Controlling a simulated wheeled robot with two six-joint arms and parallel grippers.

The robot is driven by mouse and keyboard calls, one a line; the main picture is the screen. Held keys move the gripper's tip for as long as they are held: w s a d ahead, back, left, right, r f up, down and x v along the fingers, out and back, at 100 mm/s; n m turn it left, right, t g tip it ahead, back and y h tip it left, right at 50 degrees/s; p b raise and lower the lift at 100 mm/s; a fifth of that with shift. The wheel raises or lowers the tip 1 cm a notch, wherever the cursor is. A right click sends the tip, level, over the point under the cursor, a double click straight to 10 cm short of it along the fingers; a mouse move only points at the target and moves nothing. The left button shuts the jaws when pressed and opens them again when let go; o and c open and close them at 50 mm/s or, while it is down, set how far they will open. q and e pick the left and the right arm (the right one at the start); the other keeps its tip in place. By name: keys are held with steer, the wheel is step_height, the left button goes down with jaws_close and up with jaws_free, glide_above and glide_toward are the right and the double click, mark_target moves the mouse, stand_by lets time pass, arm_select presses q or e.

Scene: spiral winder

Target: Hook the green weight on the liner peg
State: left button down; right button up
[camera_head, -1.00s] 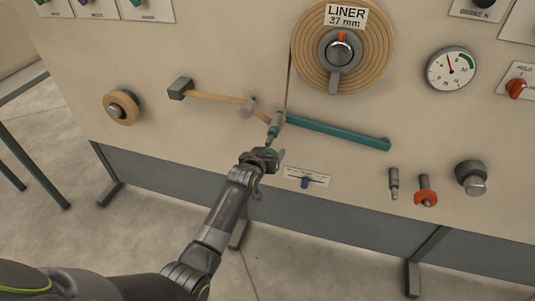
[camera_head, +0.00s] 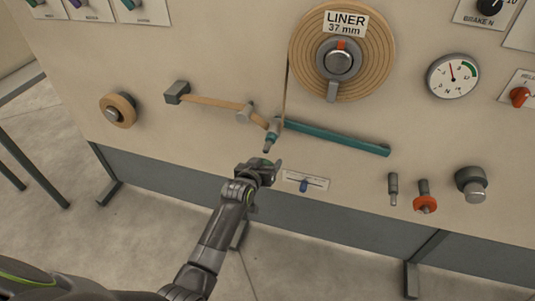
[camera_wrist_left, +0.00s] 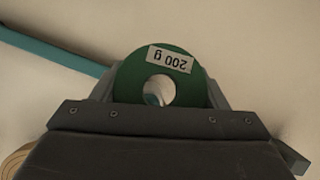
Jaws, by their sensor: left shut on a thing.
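My left gripper (camera_head: 260,173) is shut on the green weight (camera_wrist_left: 190,87), a ring labelled 200 g that reads upside down in the left wrist view. In the head view only a little green shows at the gripper. A grey peg (camera_head: 269,144) sticks out at the left end of the teal arm (camera_head: 340,137), just above the gripper, with a small gap between. No label marks this peg as the liner peg. The weight is off the peg. My right gripper is out of view.
The LINER roll (camera_head: 372,62) is above, its strip running down to the teal arm's left end. A bare peg (camera_head: 393,189) and an orange disc (camera_head: 425,204) on another peg are at lower right.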

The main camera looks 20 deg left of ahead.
arm_select(q)
steer(key=s+r+p, duration=0.1)
steer(key=s+p, duration=0.2)
steer(key=s, duration=0.4)
steer(key=shift+s+a+p, duration=0.15)
steer(key=shift+s+p, duration=0.1)
steer(key=shift+p, duration=0.15)
steer(key=shift+f, duration=0.1)
stand_by(0.5)
